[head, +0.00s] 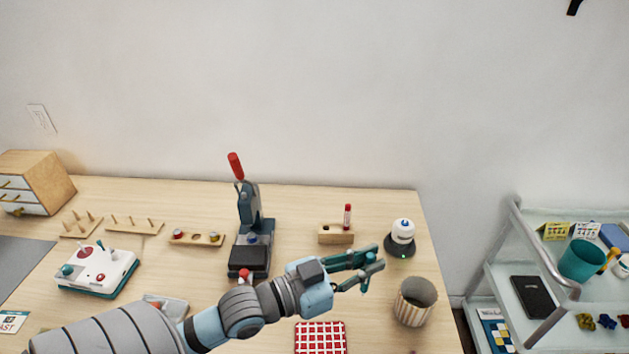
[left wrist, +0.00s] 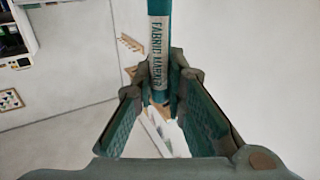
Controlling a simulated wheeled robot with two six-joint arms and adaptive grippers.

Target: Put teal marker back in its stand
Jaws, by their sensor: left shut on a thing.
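The teal marker (left wrist: 159,45), labelled "FABRIC MARKER", is gripped between the fingertips of my left gripper (left wrist: 163,88) in the left wrist view. In the head view my left gripper (head: 372,262) is above the table, in front of and to the right of the stand; the marker is hard to make out there. The stand (head: 337,237) is a small wooden block near the back of the table. A red marker (head: 348,217) stands upright at its right side, and a dark empty hole shows at its left. My right gripper is not in view.
A white-and-black device (head: 402,238) stands right of the stand, and a ribbed cup (head: 415,301) near the right edge. A press with a red handle (head: 249,216) stands to the left. A red checked cloth (head: 320,339) lies in front. A trolley (head: 545,276) is at the right.

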